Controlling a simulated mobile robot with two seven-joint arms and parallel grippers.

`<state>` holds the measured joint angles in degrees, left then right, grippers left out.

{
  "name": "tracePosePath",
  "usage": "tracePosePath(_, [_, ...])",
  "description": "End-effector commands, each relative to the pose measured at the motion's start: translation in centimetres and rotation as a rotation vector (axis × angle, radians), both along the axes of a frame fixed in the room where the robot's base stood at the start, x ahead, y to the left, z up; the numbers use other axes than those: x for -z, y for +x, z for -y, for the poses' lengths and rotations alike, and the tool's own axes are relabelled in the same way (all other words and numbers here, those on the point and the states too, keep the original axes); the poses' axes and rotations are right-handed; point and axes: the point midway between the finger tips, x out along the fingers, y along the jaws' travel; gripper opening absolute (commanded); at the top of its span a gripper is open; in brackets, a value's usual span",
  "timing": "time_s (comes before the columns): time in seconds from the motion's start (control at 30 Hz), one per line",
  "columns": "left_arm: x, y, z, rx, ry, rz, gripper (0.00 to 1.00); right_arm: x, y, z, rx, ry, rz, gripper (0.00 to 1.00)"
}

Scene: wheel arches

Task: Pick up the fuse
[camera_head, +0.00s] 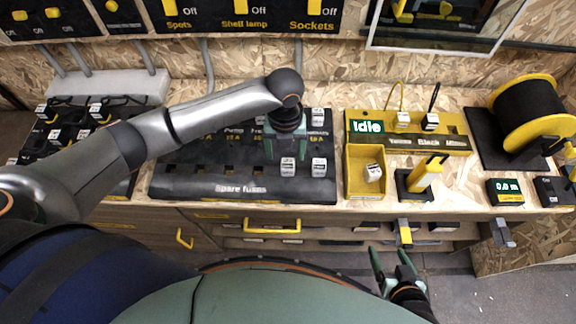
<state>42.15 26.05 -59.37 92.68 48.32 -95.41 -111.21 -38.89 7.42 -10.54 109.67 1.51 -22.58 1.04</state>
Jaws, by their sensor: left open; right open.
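A black fuse board (210,187) marked "Spare fuses" lies on the bench. Two white fuses stand in its front row, one left (288,167) and one right (319,167). Another white fuse (373,172) lies in a yellow tray (366,191) to the right. My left gripper (286,152) is open and points down over the board, just behind the left spare fuse; whether it touches it I cannot tell. The arm hides part of the board's labels. My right gripper (391,262) is open and empty, low in front of the drawers.
A panel marked "Idle" (408,133), a yellow-handled tool in a black holder (425,177) and a cable reel (533,112) stand to the right. Drawers (325,228) are below the bench edge. Switch panels (245,15) are on the wall behind.

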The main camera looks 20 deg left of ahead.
Motion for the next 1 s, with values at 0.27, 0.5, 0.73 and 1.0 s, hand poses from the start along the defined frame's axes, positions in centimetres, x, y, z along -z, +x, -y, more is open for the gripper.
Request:
tracePosePath(0.27, [2.9,0.0,0.5,0.0,0.0,-0.004,0.78,0.0,0.0,0.0,-0.001,-0.001,0.0,0.76])
tracePosePath(0.5, [5.6,0.1,0.6,0.0,0.0,0.001,0.78,0.1,0.0,0.1,-0.001,-0.002,-0.001,0.76])
tracePosePath(0.73, [5.8,0.2,0.6,0.0,0.0,0.002,0.78,0.1,0.0,0.1,-0.001,-0.002,-0.001,0.76])
tracePosePath(1.0, [5.7,0.1,0.5,0.0,0.0,0.002,0.49,0.1,0.0,0.1,-0.001,-0.002,-0.001,0.76])
